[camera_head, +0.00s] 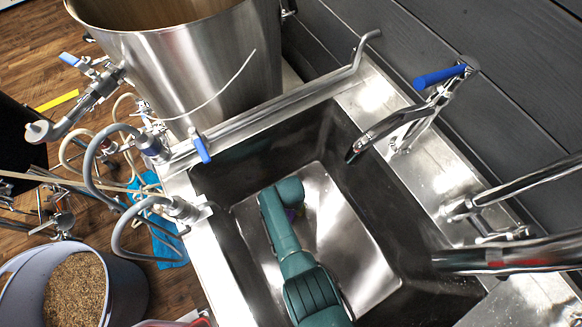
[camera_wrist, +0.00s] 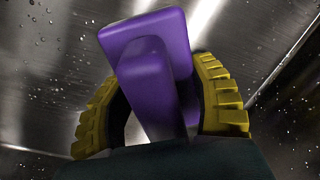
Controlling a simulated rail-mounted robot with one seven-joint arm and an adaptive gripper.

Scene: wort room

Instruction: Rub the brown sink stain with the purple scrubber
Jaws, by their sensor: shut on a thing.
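My gripper (camera_wrist: 160,110) has yellow ribbed fingers and is shut on the purple scrubber (camera_wrist: 152,45), one finger on each side of its handle. No brown stain is visible in either view; my arm hides part of the sink floor.
A faucet with a blue handle (camera_head: 440,77) hangs over the sink's back edge, with metal pipes (camera_head: 520,185) to the right. A large steel pot (camera_head: 190,60) stands behind left. Hoses (camera_head: 110,170) and a grain bucket (camera_head: 75,290) are at the left. The basin's right floor is clear.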

